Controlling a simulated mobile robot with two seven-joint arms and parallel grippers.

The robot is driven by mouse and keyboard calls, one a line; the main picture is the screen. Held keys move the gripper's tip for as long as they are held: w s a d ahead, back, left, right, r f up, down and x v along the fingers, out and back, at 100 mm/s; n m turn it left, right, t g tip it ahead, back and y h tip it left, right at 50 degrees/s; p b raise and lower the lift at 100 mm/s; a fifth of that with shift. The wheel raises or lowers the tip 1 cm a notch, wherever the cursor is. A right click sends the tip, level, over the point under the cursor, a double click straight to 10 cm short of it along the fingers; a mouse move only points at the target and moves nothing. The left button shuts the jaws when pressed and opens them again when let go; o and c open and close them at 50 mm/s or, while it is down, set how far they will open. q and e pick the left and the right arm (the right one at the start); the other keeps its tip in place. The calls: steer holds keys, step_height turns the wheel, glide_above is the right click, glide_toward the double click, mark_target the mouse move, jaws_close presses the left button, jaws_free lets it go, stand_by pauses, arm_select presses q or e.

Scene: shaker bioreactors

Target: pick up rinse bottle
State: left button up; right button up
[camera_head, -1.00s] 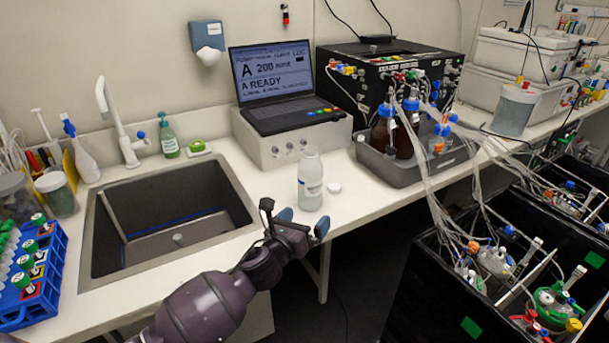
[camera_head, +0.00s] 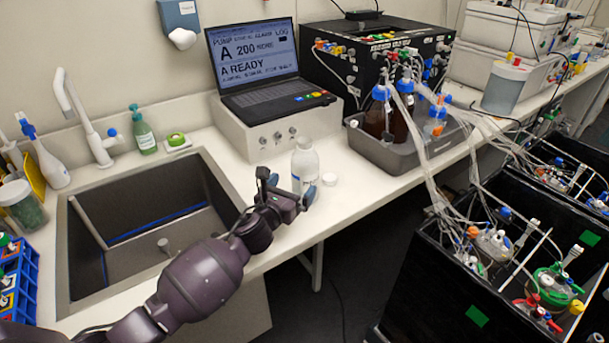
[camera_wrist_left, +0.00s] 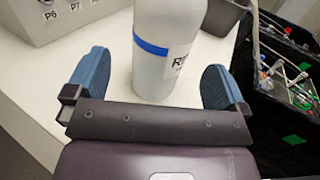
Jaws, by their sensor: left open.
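The rinse bottle (camera_head: 304,160) is white with a clear upper part and stands upright on the white bench near its front edge. In the left wrist view the bottle (camera_wrist_left: 163,75) shows a blue band and a label starting with "R". My left gripper (camera_head: 291,189) is open, with its blue pads at the bottle. In the wrist view the gripper (camera_wrist_left: 155,85) has one pad on each side of the bottle, with a visible gap on both sides. The bottle's lower part is partly hidden by the gripper in the head view. My right gripper is out of view.
A small white cap (camera_head: 329,180) lies just right of the bottle. A laptop (camera_head: 262,65) on a white box stands behind, and a grey tray (camera_head: 391,152) with brown bottles stands right. The sink (camera_head: 140,235) is left. Black bins (camera_head: 480,270) fill the lower right.

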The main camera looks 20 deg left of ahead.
mark_target(305, 173)
arm_select(q)
steer(key=shift+w+d+f, duration=0.1)
steer(key=shift+w+d, duration=0.15)
steer(key=shift+w, duration=0.85)
steer(key=shift+w+d, duration=0.2)
steer(key=shift+w, duration=0.95)
steer(key=shift+w+d+f, duration=0.1)
steer(key=shift+w+d, duration=0.15)
steer(key=shift+w, duration=0.85)
steer(key=shift+c, duration=0.2)
steer(key=shift+r, duration=0.1)
steer(key=c, duration=1)
